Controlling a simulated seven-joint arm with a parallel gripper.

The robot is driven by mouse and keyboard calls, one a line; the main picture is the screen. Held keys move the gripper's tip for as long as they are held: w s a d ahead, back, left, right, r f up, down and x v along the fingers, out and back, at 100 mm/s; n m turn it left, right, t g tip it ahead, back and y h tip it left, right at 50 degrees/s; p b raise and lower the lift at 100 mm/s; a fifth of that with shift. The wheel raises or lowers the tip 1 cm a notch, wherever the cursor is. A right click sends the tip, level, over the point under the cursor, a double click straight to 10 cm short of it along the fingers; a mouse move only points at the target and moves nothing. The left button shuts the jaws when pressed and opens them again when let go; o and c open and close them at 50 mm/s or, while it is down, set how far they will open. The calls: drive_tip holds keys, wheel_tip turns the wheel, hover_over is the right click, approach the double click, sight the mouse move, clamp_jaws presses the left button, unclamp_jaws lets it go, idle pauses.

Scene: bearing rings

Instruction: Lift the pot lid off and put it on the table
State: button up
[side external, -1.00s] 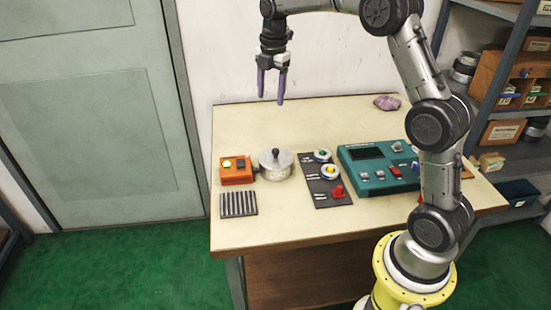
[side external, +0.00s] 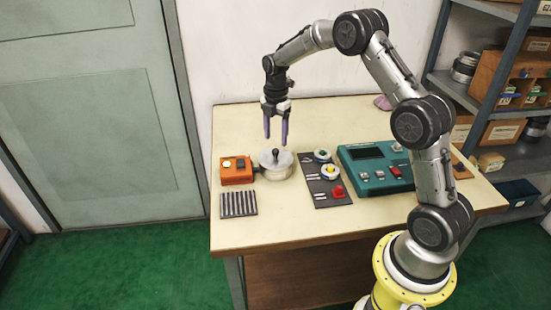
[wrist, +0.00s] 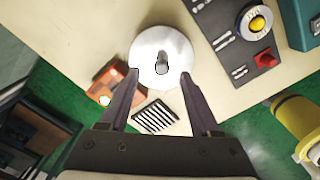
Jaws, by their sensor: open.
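The pot (side external: 277,172) is a small silver pot standing on the table (side external: 240,125), left of its middle. Its lid (side external: 270,159) is on top, with a black knob (side external: 275,154) standing up from it. In the wrist view the lid (wrist: 148,62) shows as a pale disc with the knob (wrist: 163,62) near its middle. My gripper (side external: 276,141) is open and empty, pointing down above the lid and apart from it. In the wrist view my gripper's fingertips (wrist: 160,74) lie on either side of the knob, with a wide gap between them.
An orange box (side external: 236,171) with buttons stands close to the pot's left. A dark ribbed plate (side external: 238,204) lies in front. A dark panel (side external: 322,185) with knobs and a teal console (side external: 375,170) are to the right. The table's front left is clear.

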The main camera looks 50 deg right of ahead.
sight(275, 150)
drive_tip(key=f, duration=0.4)
drive_tip(key=shift+s+a+f, duration=0.2)
drive_tip(key=shift+a+f, duration=0.05)
clamp_jaws()
